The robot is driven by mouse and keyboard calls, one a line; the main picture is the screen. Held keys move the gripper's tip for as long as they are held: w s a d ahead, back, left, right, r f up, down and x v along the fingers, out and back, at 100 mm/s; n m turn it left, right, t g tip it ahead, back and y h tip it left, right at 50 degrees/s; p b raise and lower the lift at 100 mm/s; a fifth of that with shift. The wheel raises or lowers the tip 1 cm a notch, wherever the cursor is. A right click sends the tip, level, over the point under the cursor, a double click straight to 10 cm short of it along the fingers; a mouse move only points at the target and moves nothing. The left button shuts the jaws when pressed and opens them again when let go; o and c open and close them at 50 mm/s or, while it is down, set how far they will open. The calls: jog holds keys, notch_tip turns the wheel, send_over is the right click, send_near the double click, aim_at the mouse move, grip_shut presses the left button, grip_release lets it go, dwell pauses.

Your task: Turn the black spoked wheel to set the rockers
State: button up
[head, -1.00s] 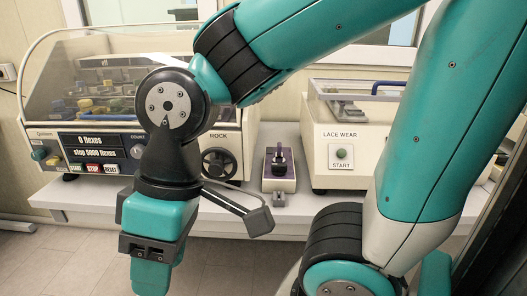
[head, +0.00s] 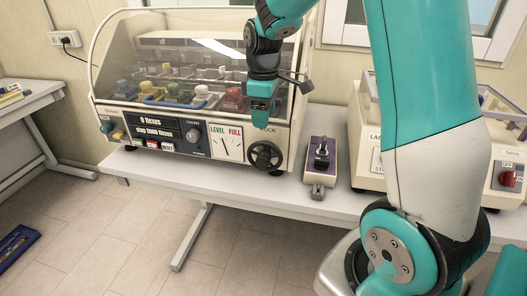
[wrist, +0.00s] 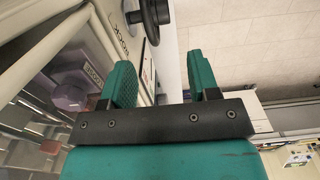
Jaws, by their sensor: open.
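The black spoked wheel (head: 265,156) is on the right end of the flex machine's front panel, under the ROCK label. It also shows at the top of the wrist view (wrist: 154,12), partly cut off. My gripper (head: 262,120) points down just above the wheel in the head view; its fingers are small there. In the wrist view my gripper (wrist: 162,78) is open, with two green fingers apart and nothing between them. The wheel lies beyond the fingertips, not touched. A LEVEL/FULL gauge (head: 226,143) is left of the wheel. The rockers cannot be told apart clearly inside the machine.
The flex machine (head: 185,138) has a clear cover over several coloured shoe pieces. A small purple-topped device (head: 320,160) stands right of the wheel, and the lace wear machine (head: 366,140) farther right. The bench (head: 230,190) front edge is clear.

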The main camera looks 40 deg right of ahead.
aim_at(263, 155)
notch_tip(263, 155, down, 13)
jog(key=shift+r+p, duration=0.1)
jog(key=shift+p, duration=0.9)
